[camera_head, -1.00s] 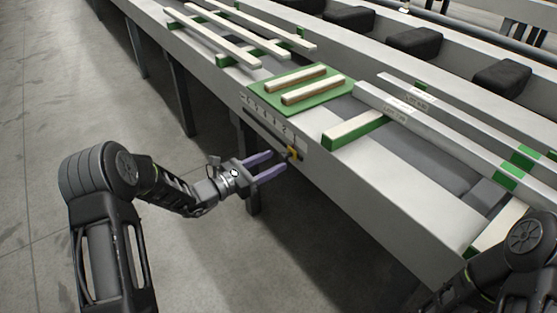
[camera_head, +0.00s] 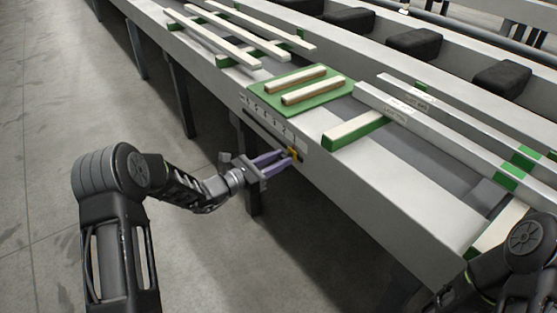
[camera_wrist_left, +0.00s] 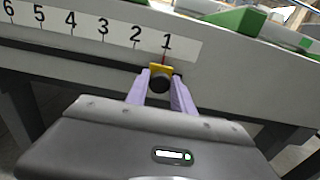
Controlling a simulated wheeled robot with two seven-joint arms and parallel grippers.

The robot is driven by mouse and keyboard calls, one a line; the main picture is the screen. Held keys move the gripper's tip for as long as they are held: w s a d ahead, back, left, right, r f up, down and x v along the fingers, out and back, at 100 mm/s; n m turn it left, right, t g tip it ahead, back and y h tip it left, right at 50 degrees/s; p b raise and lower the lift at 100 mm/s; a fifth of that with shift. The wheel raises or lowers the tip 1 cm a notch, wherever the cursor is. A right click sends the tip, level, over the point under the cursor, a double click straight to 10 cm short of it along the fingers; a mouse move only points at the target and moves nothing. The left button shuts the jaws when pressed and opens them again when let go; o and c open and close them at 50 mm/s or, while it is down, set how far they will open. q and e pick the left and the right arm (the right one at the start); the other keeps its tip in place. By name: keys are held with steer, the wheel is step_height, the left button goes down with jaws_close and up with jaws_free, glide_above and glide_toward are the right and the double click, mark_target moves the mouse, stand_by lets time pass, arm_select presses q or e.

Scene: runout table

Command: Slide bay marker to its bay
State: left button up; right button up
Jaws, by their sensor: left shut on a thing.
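The bay marker (camera_head: 293,154) is a small yellow slider with a dark round knob on the front face of the table. In the left wrist view the marker (camera_wrist_left: 161,76) sits just below the number 1, with a thin red pointer line above it. The numbered scale (camera_wrist_left: 100,27) runs from 1 at the right to 6 at the left above a dark slot. My left gripper (camera_head: 288,156) is shut on the marker's knob, its purple fingers on either side in the left wrist view (camera_wrist_left: 163,90). My right gripper is not in view; only part of that arm shows at the lower right.
The runout table (camera_head: 385,215) carries a green mat (camera_head: 333,94) with two wooden bars. Several long pale bars lie at the back left, and a short green-sided block (camera_head: 352,130) lies right of the mat. The floor in front is clear.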

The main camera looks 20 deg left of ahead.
arm_select(q)
jaws_close()
stand_by(0.8)
